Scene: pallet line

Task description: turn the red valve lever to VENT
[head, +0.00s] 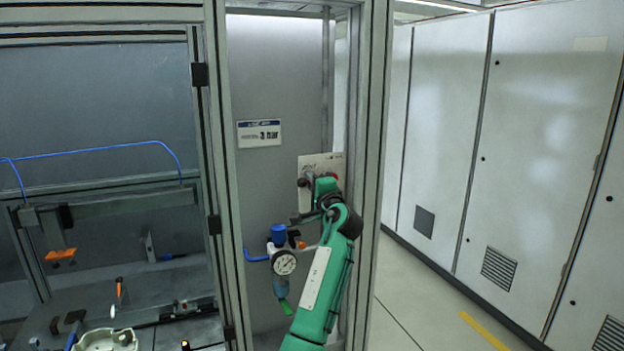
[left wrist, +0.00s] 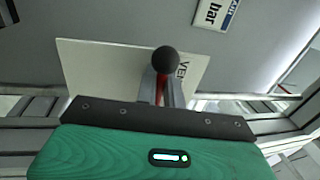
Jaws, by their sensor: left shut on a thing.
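The red valve lever (left wrist: 161,89) with its round black knob (left wrist: 166,59) shows in the left wrist view, in front of a white plate (left wrist: 90,72). The letters "VEN" show on the plate just right of the knob. My left gripper (left wrist: 163,98) is shut on the lever below the knob. In the head view the plate (head: 312,161) is on the cabinet's back wall, and my left gripper (head: 318,186) is up against it, hiding most of the lever. My right gripper is not in view.
A pressure gauge (head: 284,263) with a blue-capped regulator (head: 279,234) sits below and left of the plate, close to my arm. Frame posts (head: 369,150) bound the opening. A "bar" sign (head: 259,133) is on the wall. A workbench with tools is at left; clear floor at right.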

